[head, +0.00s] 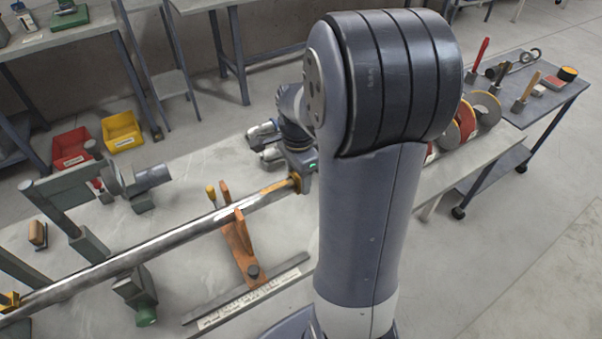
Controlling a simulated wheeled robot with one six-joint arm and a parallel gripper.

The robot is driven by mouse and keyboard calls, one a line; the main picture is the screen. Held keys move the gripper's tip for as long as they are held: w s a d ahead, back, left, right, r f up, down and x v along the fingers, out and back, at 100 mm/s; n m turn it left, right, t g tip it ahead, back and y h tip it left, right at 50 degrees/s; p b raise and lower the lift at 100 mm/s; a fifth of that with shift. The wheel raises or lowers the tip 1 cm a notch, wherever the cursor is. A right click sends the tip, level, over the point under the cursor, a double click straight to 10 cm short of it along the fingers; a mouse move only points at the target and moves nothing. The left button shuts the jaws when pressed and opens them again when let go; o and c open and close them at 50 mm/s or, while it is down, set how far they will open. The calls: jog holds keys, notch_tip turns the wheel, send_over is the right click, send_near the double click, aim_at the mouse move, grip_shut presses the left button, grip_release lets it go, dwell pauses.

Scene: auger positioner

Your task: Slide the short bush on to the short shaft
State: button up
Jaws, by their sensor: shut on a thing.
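A long bright metal shaft (150,243) runs from the lower left up to the middle of the head view. A brass-coloured ring, which looks like the short bush (294,181), is at the shaft's right end. My gripper (300,172) is at this end, shut on the bush; its fingertips are mostly hidden. I cannot tell how far the bush is over the shaft. I cannot tell whether this shaft is the short one.
An orange bracket (238,250) stands under the shaft. Green stands (90,247) and a grey cylinder (152,177) are at the left. Yellow (122,130) and red (72,147) bins lie behind. Discs (487,108) and a tool cart (528,100) are at the right.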

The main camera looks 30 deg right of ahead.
aim_at(275, 187)
jog(key=shift+s+a, duration=0.1)
jog(key=shift+a, duration=3.55)
jog(key=o, duration=1.3)
jog(key=shift+c, duration=0.2)
notch_tip(275, 187, up, 11)
jog(key=shift+p, duration=0.4)
jog(key=shift+f, duration=0.25)
notch_tip(275, 187, down, 10)
jog(key=shift+f, duration=0.2)
jog(key=shift+d+f, duration=0.15)
jog(key=shift+d, duration=0.05)
jog(key=shift+d+b, duration=0.3)
jog(key=shift+d, duration=0.05)
